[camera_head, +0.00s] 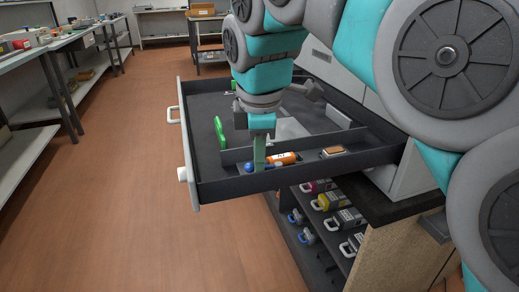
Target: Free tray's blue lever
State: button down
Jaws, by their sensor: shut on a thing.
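An open dark drawer tray (207,187) with a pale front panel extends from a grey cabinet. My gripper (260,166) points down into its narrow near compartment, between the divider (235,155) and the near wall. Small blue parts, which look like the blue lever (249,167), show low on both sides of my fingers. My gripper looks shut on it, but the fingers hide the grip. I cannot tell whether the blue parts are joined.
A green piece (220,132) stands in the wider compartment. An orange-brown block (332,152) lies further right in the near compartment. Several cartridges (327,201) with coloured ends sit on shelves below the drawer. The wooden floor (120,190) at left is clear; benches (60,50) stand behind it.

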jog(key=shift+s+a+r+n, duration=0.1)
jog(key=shift+a+n, duration=0.15)
jog(key=shift+n, duration=0.05)
